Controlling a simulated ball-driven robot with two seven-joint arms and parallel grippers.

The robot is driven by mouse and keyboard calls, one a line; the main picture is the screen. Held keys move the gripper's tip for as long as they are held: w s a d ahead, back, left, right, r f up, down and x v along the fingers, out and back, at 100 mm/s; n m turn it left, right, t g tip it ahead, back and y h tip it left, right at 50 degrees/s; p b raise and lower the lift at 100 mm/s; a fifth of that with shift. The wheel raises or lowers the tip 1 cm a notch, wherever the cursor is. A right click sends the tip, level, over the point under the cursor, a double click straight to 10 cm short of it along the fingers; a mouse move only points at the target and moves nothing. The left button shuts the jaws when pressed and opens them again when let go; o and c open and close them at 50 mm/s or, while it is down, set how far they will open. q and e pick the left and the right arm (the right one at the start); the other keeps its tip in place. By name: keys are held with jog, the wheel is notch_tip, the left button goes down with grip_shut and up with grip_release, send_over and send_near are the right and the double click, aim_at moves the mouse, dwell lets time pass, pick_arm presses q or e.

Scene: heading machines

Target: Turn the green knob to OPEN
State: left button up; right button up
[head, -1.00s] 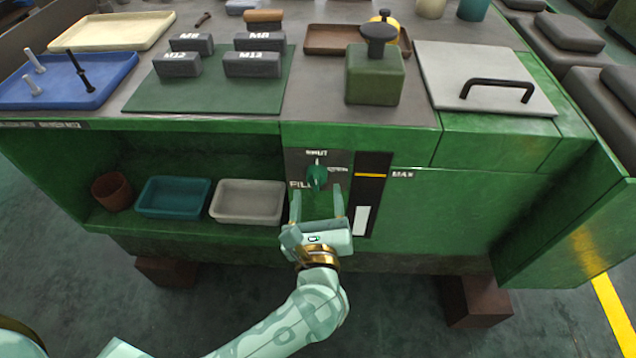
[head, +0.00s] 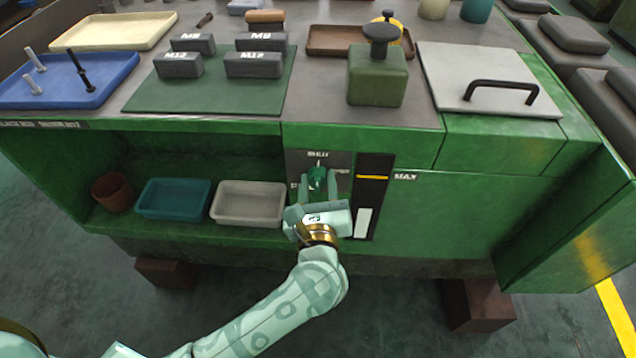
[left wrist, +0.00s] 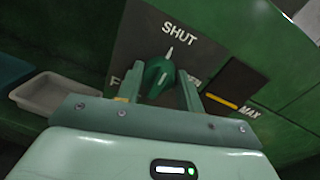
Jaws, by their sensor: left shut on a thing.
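The green knob (head: 317,178) sits on a dark plate (head: 338,160) on the front of the green machine. The knob also shows in the left wrist view (left wrist: 159,76), where its white pointer line aims up at the word SHUT. The word at its right is partly hidden by a finger. My left gripper (head: 318,184) is at the knob from below, one finger on each side, shut on it; it also shows in the left wrist view (left wrist: 156,92). My right gripper is not in view.
Right of the plate is a dark level gauge (head: 372,190) with a yellow line marked MAX. A grey tray (head: 248,188) and a teal tray (head: 172,184) stand on the shelf at left. A green door (head: 570,220) stands open at right.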

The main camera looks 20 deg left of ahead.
pick_arm(q)
jog(key=shift+r, duration=0.1)
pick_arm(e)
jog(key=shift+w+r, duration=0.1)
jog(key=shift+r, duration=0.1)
pick_arm(q)
jog(key=m+p, duration=0.2)
jog(key=m, duration=0.1)
jog(key=shift+r, duration=0.1)
jog(key=m+p, duration=0.3)
jog(key=m, duration=0.3)
jog(key=shift+d+t+p, duration=0.1)
jog(key=shift+t+p, duration=0.2)
jog(key=shift+p, duration=0.1)
jog(key=m+p, duration=0.1)
jog(key=m, duration=0.1)
jog(key=m+p, duration=0.1)
jog(key=m, duration=0.1)
jog(key=shift+f+m, duration=0.2)
jog(key=shift+m, duration=0.1)
jog(key=shift+f+m+h+p, duration=0.2)
jog(key=shift+m+h+p, duration=0.3)
jog(key=shift+m+p, duration=1.3)
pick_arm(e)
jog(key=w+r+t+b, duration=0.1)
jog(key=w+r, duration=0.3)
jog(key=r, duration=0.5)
pick_arm(q)
jog(key=shift+m, duration=0.6)
jog(key=o, duration=1)
